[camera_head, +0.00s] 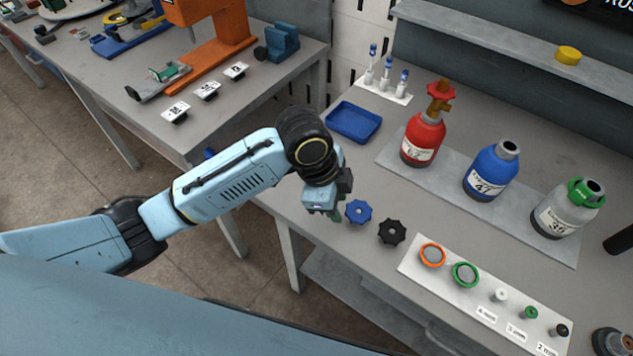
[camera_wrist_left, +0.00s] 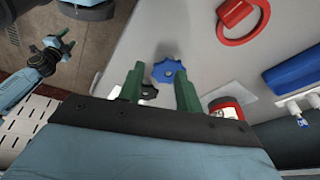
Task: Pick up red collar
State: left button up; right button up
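The red collar (camera_wrist_left: 243,18) is a flat red ring with a short tab, lying on the grey table at the top of the left wrist view. I do not see it in the head view, where my left arm covers part of the table. My left gripper (camera_head: 337,215) is above the table's near edge; its green fingers (camera_wrist_left: 160,92) are spread apart with nothing held. The collar is off to the right of the fingers in the wrist view, not between them.
A blue knob (camera_head: 358,211) and a black knob (camera_head: 391,232) lie close to the left gripper. A blue tray (camera_head: 373,138) is behind the wrist. Red (camera_head: 423,142), blue (camera_head: 488,174) and grey (camera_head: 566,211) cylinders stand on a plate. A white board (camera_head: 411,267) holds small parts.

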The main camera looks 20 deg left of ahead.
pick_arm(q)
jog(key=w+a+r+m+g+y, duration=0.1)
jog(key=w+a+r+m+y, duration=0.2)
jog(key=w+a+r+m, duration=0.35)
jog(key=shift+n, duration=0.95)
jog(key=f, duration=1.2)
jog(key=shift+w+a, duration=0.2)
jog(key=shift+w, duration=0.05)
grip_shut()
